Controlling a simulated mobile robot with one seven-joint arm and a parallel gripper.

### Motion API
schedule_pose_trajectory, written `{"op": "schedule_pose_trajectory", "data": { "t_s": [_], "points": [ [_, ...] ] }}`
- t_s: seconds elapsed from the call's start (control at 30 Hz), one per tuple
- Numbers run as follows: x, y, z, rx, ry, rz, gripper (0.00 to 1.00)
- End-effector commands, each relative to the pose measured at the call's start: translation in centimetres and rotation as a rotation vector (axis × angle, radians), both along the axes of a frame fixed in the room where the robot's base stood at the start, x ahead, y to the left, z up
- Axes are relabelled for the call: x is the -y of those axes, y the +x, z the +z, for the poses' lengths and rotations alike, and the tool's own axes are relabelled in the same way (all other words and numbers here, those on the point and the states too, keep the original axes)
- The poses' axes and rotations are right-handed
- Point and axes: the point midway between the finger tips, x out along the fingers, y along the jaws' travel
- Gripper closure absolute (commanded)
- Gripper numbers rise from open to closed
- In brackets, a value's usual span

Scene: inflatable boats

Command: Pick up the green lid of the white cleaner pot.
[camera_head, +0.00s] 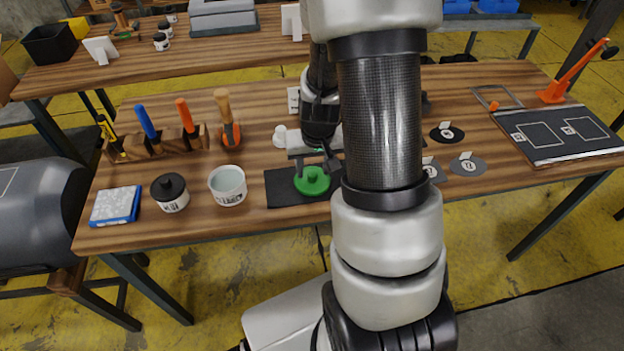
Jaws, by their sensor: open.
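The green lid (313,182), a round disc with a raised knob, lies on a black mat (284,188) near the front edge of the wooden table. A white pot (228,187) with a printed label stands open, without a lid, left of the mat. My gripper (314,163) is open, pointing down just above and behind the green lid. No gap between the fingers and the lid can be judged clearly. My arm hides the mat's right part.
A black-lidded pot (170,193) and a blue packet (116,206) stand farther left. A wooden rack (157,145) holds upright tools behind. Labelled discs (468,164) and a dark panel (556,134) lie right of my arm. The table front right is clear.

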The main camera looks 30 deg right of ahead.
Motion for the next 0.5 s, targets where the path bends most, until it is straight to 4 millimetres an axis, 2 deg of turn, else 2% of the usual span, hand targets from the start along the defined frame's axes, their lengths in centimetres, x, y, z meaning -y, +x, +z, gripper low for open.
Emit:
{"op": "schedule_pose_trajectory", "data": {
  "t_s": [0.03, 0.13, 0.43, 0.5],
  "points": [
    [0.0, 0.2, -1.0, -0.004, 0.001, -0.001, 0.58],
    [0.2, 0.5, -2.0, -0.002, 0.001, -0.002, 0.58],
    [0.1, 0.6, -2.2, 0.0, 0.001, -0.001, 0.58],
    [0.1, 0.6, -2.2, 0.0, 0.001, -0.001, 0.7]
  ]
}}
